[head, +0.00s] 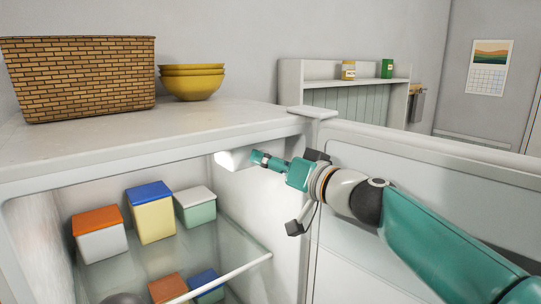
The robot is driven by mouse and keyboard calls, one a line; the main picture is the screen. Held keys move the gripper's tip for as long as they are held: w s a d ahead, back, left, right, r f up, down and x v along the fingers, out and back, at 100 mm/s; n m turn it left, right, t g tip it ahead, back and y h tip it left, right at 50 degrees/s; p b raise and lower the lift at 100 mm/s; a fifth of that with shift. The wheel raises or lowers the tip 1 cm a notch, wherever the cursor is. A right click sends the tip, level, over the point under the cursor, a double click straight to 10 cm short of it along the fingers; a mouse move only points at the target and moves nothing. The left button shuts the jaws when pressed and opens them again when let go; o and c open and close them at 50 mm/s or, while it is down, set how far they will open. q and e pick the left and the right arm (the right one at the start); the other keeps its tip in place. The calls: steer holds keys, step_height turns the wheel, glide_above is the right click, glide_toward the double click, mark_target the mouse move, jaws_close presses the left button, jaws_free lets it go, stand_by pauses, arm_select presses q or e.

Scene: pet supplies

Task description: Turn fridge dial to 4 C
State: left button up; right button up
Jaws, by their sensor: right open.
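The fridge (150,160) stands open, its inside lit. A small white housing (232,160) glows under the fridge ceiling near the right inner wall. I cannot make out a dial scale, a number or a pointer on it; my right gripper partly covers that spot. My right gripper (268,161) reaches in from the right, with its teal tip close against the right side of the housing. It is open, and I see nothing held in it. Whether it touches the dial cannot be told. My left gripper is not in view.
Lidded boxes in orange (100,240), blue (152,215) and pale green (196,208) stand on the glass shelf (235,263). More boxes sit below. A brick-patterned basket (80,78) and yellow bowls (191,82) stand on the fridge top. The open door (440,165) lies beyond my right arm.

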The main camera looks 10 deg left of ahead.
steer(key=shift+c, duration=0.3)
jaws_close()
steer(key=shift+m+b, duration=0.45)
steer(key=shift+m, duration=0.25)
steer(key=shift+o, duration=0.3)
jaws_free()
steer(key=v, duration=1.2)
steer(key=shift+f, duration=0.2)
steer(key=shift+w, duration=0.1)
